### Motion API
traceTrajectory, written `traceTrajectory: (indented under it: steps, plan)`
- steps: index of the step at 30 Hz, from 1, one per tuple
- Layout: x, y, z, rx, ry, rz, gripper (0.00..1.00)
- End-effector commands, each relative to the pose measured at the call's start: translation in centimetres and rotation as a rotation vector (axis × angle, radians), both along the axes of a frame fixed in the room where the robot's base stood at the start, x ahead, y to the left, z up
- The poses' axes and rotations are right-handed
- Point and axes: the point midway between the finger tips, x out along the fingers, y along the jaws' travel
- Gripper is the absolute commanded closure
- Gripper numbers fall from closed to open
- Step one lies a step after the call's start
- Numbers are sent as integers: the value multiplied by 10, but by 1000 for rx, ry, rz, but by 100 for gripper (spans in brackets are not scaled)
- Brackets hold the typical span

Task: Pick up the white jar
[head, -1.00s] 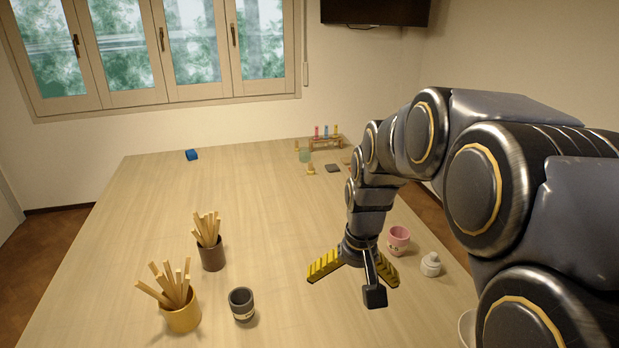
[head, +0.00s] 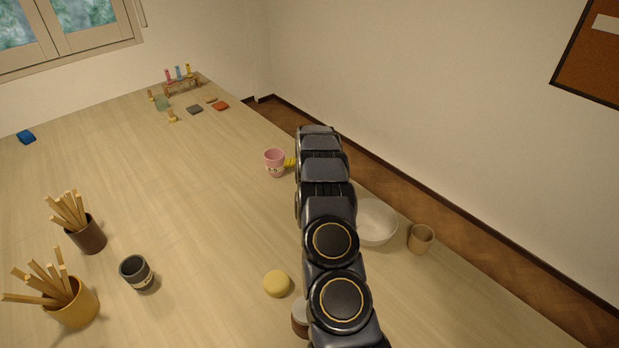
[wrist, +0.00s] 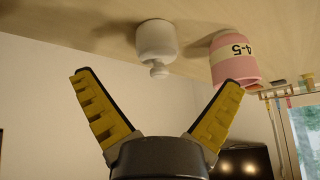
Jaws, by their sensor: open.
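The white jar (wrist: 157,40) has a rounded body and a small knob. In the wrist view it appears upside down, at the top centre, beyond my gripper (wrist: 158,84) and between the lines of its two fingers. My gripper is open, its yellow ribbed fingers spread wide with nothing between them. A gap shows between the fingertips and the jar. In the head view my arm hides the jar and most of the gripper; only a bit of yellow finger shows beside the pink cup (head: 275,163).
The pink cup also shows close beside the jar in the wrist view (wrist: 233,65). A white bowl (head: 376,224) and tan cup (head: 421,240) stand right of my arm. A yellow disc (head: 277,283) and dark cup (head: 136,273) are left. The table's middle is clear.

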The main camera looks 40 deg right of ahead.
Motion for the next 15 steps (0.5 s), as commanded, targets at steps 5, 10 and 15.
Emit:
traceTrajectory:
  steps: [5, 10, 15]
  plan:
    - [4, -7, -7, -8, -6, -5, 3]
    - [9, -11, -20, -4, -2, -5, 3]
    - [13, -14, -25, -4, -3, -3, 3]
